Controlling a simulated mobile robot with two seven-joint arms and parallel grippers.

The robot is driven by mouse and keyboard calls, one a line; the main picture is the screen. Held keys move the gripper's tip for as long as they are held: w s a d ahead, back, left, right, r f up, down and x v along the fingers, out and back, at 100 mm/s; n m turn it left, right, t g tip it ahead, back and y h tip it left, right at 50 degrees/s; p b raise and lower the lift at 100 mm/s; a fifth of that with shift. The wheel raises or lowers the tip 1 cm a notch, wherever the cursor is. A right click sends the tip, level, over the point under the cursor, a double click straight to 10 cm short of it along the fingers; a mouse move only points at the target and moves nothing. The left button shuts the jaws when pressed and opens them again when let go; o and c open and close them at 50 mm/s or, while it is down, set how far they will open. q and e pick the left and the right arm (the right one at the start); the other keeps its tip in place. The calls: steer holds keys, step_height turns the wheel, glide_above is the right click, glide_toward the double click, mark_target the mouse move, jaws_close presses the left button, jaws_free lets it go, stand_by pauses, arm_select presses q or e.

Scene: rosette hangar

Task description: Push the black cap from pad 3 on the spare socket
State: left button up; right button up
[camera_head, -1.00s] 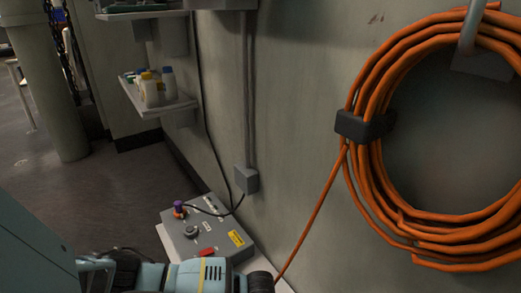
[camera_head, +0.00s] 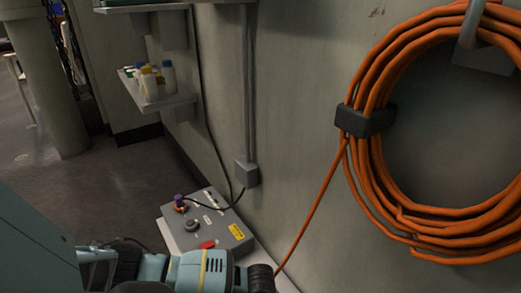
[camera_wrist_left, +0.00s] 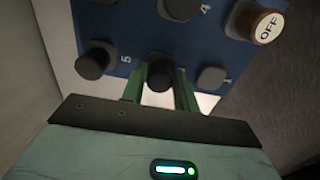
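In the left wrist view, a blue panel (camera_wrist_left: 135,25) with white digits fills the top and carries several black caps. One cap (camera_wrist_left: 95,60) is beside the digit 5, another (camera_wrist_left: 180,8) beside the digit 4, and one (camera_wrist_left: 212,78) at lower right. Whether this cap touches the panel cannot be told. I cannot identify the spare socket. The right gripper is not in view.
A white OFF button (camera_wrist_left: 267,27) is at the panel's right. In the head view, a grey control box (camera_head: 218,222) stands by the wall beyond my arm. An orange hose coil (camera_head: 375,170) hangs at right. A shelf with bottles (camera_head: 165,104) is on the wall.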

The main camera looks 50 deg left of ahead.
arm_select(q)
steer(key=c, duration=0.5)
jaws_close()
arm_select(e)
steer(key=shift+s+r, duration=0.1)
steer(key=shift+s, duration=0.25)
arm_select(q)
steer(key=shift+r, duration=0.25)
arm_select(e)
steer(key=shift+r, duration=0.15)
arm_select(q)
steer(key=shift+r+p, duration=0.3)
steer(key=shift+p, duration=0.25)
steer(key=shift+r+p, duration=0.75)
steer(key=shift+r, duration=0.1)
steer(key=shift+r+p, duration=0.45)
steer(key=shift+r, duration=0.15)
steer(key=shift+r+p, duration=0.6)
steer(key=shift+r, duration=0.45)
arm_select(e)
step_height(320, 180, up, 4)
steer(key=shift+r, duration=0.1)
